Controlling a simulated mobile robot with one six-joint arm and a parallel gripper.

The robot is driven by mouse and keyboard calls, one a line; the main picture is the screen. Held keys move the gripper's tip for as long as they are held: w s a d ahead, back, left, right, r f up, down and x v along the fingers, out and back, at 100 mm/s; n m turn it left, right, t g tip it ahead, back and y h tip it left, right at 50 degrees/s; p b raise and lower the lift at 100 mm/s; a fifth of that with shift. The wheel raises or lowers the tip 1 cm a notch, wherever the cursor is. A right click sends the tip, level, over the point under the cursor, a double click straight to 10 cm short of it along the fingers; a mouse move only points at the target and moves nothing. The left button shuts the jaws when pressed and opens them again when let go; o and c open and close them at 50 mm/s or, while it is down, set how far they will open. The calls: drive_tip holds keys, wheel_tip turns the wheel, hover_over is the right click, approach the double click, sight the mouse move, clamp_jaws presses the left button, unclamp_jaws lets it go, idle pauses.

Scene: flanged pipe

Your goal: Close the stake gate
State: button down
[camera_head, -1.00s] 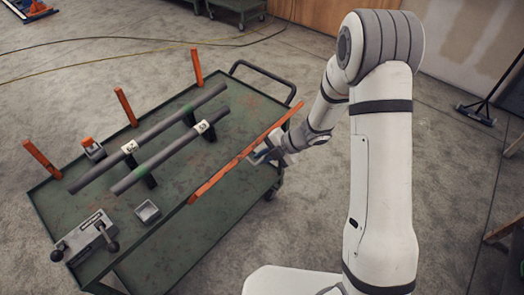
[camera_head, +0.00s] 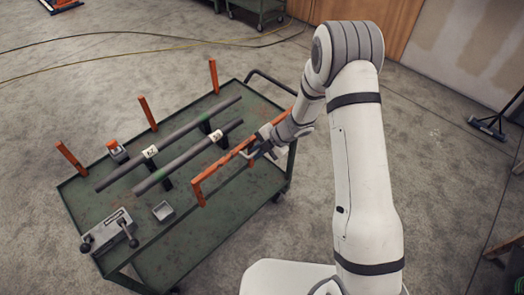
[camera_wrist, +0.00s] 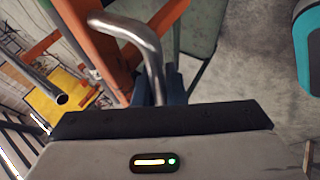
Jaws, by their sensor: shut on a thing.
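The stake gate (camera_head: 222,163) is an orange bar frame along the near long side of the green cart (camera_head: 163,258). Its top rail stands above the deck, and an upright (camera_head: 198,191) shows at its left end. My gripper (camera_head: 262,146) is at the right part of the rail. In the wrist view, a bent grey metal handle (camera_wrist: 137,33) runs down between the blue fingertips (camera_wrist: 163,92) of my gripper, which is shut on it. An orange gate member (camera_wrist: 104,52) shows beside the handle. The lower joint of the gate is hard to make out.
Two dark pipes (camera_head: 168,145) (camera_head: 188,158) with white tags rest on supports on the deck. Orange stakes (camera_head: 147,113) stand along the far side. A lever clamp (camera_head: 108,232) and a small grey tray (camera_head: 162,211) sit at the front left.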

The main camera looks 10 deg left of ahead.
drive_tip(key=shift+s+f, duration=0.1)
idle(0.3)
drive_tip(key=c, duration=1.5)
unclamp_jaws()
drive_tip(key=shift+d+r, duration=0.2)
drive_tip(key=shift+r, duration=0.2)
drive_tip(key=v, duration=0.7)
drive_tip(key=shift+b, duration=0.3)
